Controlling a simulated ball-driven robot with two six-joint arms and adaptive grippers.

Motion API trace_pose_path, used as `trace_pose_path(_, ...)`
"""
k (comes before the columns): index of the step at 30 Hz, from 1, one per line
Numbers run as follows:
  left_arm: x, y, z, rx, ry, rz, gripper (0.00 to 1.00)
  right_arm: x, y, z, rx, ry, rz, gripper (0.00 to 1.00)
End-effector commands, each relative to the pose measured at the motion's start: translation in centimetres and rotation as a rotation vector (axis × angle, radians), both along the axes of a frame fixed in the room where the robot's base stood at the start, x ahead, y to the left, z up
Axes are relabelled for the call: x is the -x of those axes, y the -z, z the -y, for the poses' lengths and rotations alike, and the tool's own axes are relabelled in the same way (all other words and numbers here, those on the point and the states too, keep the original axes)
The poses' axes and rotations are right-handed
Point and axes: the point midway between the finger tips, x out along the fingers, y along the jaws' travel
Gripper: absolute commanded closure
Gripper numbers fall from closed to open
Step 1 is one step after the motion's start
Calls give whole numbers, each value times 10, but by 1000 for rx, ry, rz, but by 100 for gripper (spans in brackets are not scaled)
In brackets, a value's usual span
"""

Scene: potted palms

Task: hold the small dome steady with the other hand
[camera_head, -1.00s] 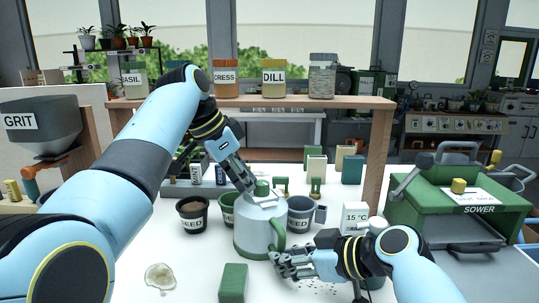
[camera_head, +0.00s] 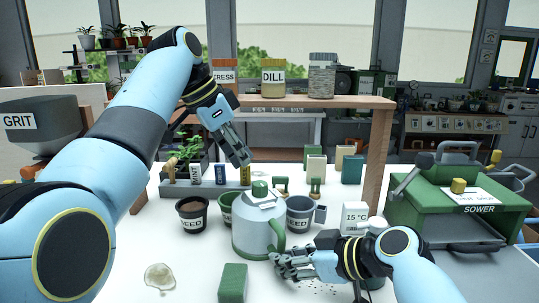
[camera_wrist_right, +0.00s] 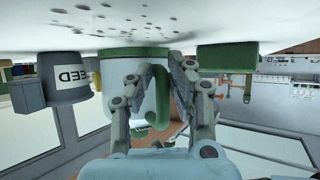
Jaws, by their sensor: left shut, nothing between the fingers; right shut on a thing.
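The small dome (camera_head: 258,228) stands upright on the white table, pale blue-grey with a green knob on top, a green bottom rim and a green side handle. My right gripper (camera_head: 277,261) is shut on the handle at the dome's lower right. In the right wrist view the dome (camera_wrist_right: 120,75) appears upside down, with its green handle (camera_wrist_right: 157,98) between my right fingers (camera_wrist_right: 163,75). My left gripper (camera_head: 245,162) is shut and empty, above and slightly left of the knob, apart from it.
A dark seed pot (camera_head: 192,215) and a grey-blue seed pot (camera_head: 300,214) flank the dome. A green block (camera_head: 233,283) lies in front. A pale round patch (camera_head: 160,277) is at front left. The green sower (camera_head: 460,205) stands right. A shelf with jars (camera_head: 273,78) spans behind.

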Motion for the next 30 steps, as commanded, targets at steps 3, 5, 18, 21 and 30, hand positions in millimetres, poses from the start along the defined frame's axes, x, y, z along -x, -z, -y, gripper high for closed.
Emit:
trace_pose_path(3, 0, -5, 0, 0, 0, 0, 100, 0, 0, 0, -1, 0, 1, 100)
trace_pose_path(5, 0, -6, 0, 0, -1, 0, 100, 0, 0, 0, -1, 0, 1, 100)
trace_pose_path(18, 0, -5, 0, 0, 0, 0, 100, 0, -1, 0, -2, 0, 1, 58)
trace_pose_path(21, 0, -5, 0, 0, 0, 0, 100, 0, -1, 0, -2, 0, 1, 56)
trace_pose_path(30, 0, -5, 0, 0, 0, 0, 100, 4, -4, 7, 2, 1, 2, 56)
